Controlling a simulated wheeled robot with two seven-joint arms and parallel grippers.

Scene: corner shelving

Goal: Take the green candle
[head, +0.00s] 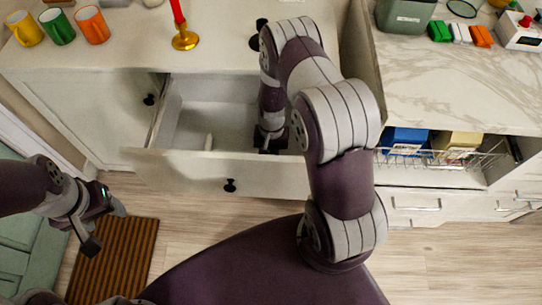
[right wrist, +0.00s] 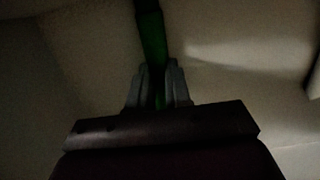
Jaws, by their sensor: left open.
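The green candle (right wrist: 153,38) shows in the right wrist view as a dark green stick running up from between my right gripper's fingers. My right gripper (right wrist: 158,85) has both fingers close against its sides, shut on it. In the head view my right gripper (head: 270,142) reaches down into the open drawer (head: 188,163), and the candle is hidden there behind my arm. My left gripper (head: 104,226) is open and empty at the lower left, above the floor and apart from the furniture.
A small pale upright object (head: 208,141) is in the drawer. On the counter are yellow (head: 27,29), green (head: 57,27) and orange (head: 92,26) mugs and a red candle (head: 178,11) in a brass holder (head: 185,39). A wire basket (head: 440,158) is at right. A brown mat (head: 115,262) lies on the floor.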

